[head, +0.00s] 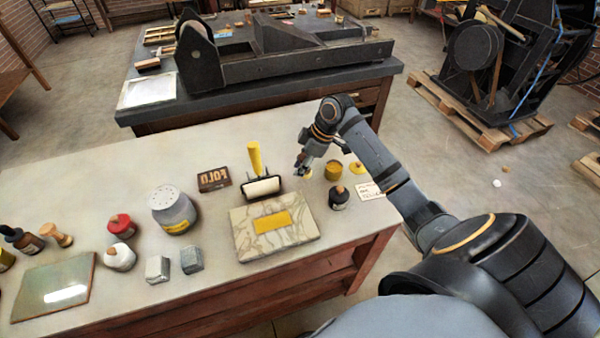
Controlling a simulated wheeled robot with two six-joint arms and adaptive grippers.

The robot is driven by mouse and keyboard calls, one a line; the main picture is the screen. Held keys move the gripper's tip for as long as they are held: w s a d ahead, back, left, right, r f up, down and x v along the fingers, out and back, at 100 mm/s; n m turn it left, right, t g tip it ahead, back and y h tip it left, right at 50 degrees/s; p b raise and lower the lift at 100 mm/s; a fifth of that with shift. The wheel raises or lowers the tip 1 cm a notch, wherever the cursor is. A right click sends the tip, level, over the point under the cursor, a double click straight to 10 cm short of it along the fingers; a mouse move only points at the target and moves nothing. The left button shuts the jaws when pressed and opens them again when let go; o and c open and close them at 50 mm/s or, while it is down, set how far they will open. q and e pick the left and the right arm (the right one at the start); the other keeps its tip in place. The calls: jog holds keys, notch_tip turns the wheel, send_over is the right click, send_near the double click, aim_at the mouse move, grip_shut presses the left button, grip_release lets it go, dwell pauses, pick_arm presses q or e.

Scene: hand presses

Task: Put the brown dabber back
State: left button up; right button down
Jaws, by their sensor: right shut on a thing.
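My right gripper (304,167) is over the table, between the brayer and the yellow tin. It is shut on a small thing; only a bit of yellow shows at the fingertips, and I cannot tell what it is. A brown wooden piece shaped like a dabber (57,235) stands at the far left. A black dabber (339,199) with a brown knob stands right of the stone slab. My left gripper is not in view.
The stone slab (248,247) carries a yellow patch. A brayer (261,187) stands behind it. The yellow tin (333,171), its lid (357,168) and a white card (370,191) are near my arm. A shaker jar (174,211) and two grey blocks (158,269) stand left.

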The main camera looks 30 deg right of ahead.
jog(key=shift+w+f, duration=0.15)
jog(key=shift+f, duration=0.05)
notch_tip(320, 180, down, 3)
jog(key=shift+r+p, duration=0.2)
jog(key=shift+p, duration=0.1)
jog(key=shift+f, duration=0.35)
jog(key=c, duration=0.9)
grip_release()
jog(key=shift+f, duration=0.15)
